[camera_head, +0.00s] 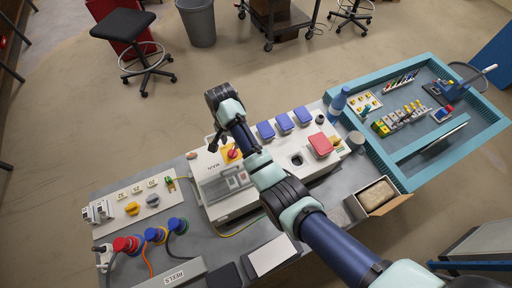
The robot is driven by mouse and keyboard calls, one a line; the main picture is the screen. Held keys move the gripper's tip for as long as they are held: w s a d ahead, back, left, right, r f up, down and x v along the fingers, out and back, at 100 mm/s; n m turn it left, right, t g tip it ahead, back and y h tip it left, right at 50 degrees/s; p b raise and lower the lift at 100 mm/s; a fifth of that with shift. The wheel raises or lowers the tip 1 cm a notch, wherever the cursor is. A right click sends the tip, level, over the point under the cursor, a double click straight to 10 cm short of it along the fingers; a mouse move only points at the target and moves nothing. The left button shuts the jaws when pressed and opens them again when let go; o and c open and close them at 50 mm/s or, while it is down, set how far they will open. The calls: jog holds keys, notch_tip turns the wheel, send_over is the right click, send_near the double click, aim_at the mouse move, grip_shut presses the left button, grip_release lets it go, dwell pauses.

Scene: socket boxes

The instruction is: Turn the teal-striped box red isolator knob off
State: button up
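A white box (212,190) marked MAIN stands on the grey bench. A red knob (232,154) on a yellow plate sits at its upper end. I cannot make out a teal stripe on the box, and my arm covers part of the boxes. The knob's angle is too small to read. My gripper (213,144) is a small dark shape beside the knob, just to its left. Its fingers are too small to tell whether they are open or shut, or whether they touch the box.
Blue-lidded sockets (284,123) and a red-lidded socket (320,145) are right of my arm. A teal tray (386,165) with parts is at right. An open cardboard box (387,205) sits lower right.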

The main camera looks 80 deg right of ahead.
aim_at(232, 152)
jog(key=shift+w+f, duration=0.2)
jog(key=shift+f, duration=0.1)
notch_tip(232, 152, down, 7)
jog(key=shift+f+b, duration=0.1)
jog(key=shift+b, duration=0.3)
jog(key=shift+c, duration=0.3)
grip_shut()
